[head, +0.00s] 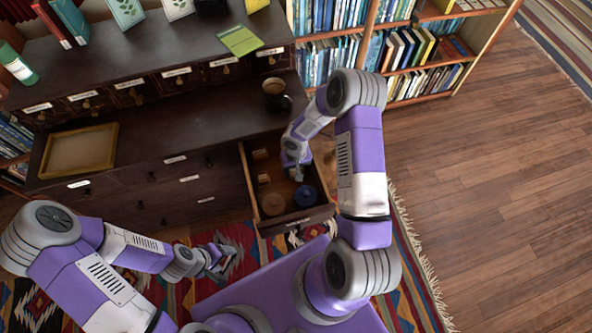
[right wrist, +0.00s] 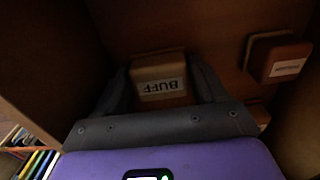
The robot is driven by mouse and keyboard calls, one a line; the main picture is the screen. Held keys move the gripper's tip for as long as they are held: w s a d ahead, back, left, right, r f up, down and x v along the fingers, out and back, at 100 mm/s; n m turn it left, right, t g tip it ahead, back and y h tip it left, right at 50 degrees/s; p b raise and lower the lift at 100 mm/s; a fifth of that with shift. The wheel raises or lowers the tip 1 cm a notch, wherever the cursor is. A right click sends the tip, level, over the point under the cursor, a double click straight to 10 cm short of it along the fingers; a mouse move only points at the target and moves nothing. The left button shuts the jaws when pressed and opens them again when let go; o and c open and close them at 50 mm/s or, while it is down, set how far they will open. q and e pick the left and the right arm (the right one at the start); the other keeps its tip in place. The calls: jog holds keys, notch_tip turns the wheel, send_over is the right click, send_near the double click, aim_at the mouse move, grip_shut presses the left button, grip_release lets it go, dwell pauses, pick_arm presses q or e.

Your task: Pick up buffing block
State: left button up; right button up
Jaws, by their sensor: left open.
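My right gripper (right wrist: 163,92) reaches down into this drawer, with one finger on each side of the block. I cannot tell whether the fingers touch it. In the head view my right gripper (head: 296,173) is small, and the block under it cannot be made out. My left gripper (head: 222,262) is open and empty above the patterned rug, left of my base.
A second labelled block (right wrist: 285,62) sits to the right in the drawer. The drawer also holds a round brown item (head: 272,204) and a dark blue round container (head: 305,196). A mug (head: 273,88) and wooden tray (head: 80,150) stand on the dark cabinet (head: 190,125).

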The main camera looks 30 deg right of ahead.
jog(key=c, duration=0.6)
jog(key=shift+r, duration=0.1)
jog(key=shift+c, duration=0.2)
notch_tip(320, 180, up, 18)
jog(key=p, duration=0.5)
